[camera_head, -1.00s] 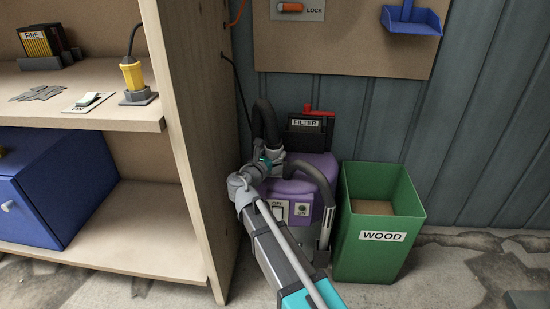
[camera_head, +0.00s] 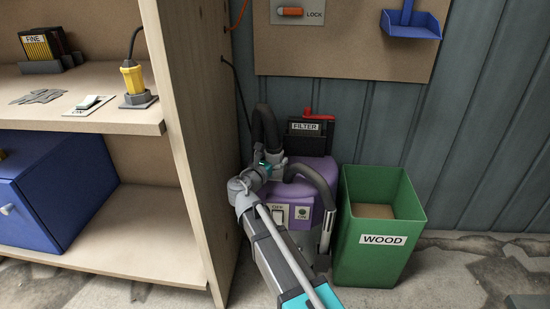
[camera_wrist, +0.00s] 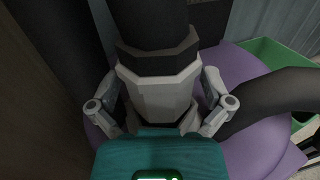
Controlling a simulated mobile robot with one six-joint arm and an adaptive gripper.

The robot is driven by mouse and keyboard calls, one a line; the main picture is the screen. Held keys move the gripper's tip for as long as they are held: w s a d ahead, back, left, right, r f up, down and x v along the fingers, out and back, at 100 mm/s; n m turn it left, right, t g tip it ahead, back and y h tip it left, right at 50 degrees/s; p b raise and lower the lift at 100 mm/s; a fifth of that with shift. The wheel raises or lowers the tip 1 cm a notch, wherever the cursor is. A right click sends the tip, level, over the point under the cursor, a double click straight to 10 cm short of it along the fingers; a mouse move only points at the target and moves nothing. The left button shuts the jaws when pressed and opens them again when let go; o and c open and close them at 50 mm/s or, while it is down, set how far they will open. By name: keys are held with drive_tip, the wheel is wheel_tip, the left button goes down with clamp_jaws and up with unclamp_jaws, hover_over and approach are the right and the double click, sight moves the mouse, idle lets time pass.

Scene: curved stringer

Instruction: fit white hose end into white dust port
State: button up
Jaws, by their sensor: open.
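My gripper (camera_head: 262,165) is at the purple machine beside the shelf. In the wrist view, its open fingers (camera_wrist: 162,90) straddle a pale faceted collar (camera_wrist: 158,92) at the end of a thick dark hose (camera_wrist: 150,22). That hose (camera_head: 264,122) rises above my gripper in the head view. My fingers are beside the collar; whether they touch it I cannot tell. My teal gripper body hides the collar's lower edge. No separate white dust port can be made out.
The purple machine (camera_head: 325,170) has a second dark hose (camera_head: 312,174) curving right to a grey nozzle. A green WOOD bin (camera_head: 372,262) stands at right. The shelf's tall side panel (camera_head: 185,130) is close on the left. A black FILTER box (camera_head: 304,138) is behind.

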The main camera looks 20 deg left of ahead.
drive_tip(key=shift+r, duration=0.2)
drive_tip(key=s+a, duration=0.2)
drive_tip(key=s, duration=0.9)
drive_tip(key=shift+s, duration=0.4)
idle(0.4)
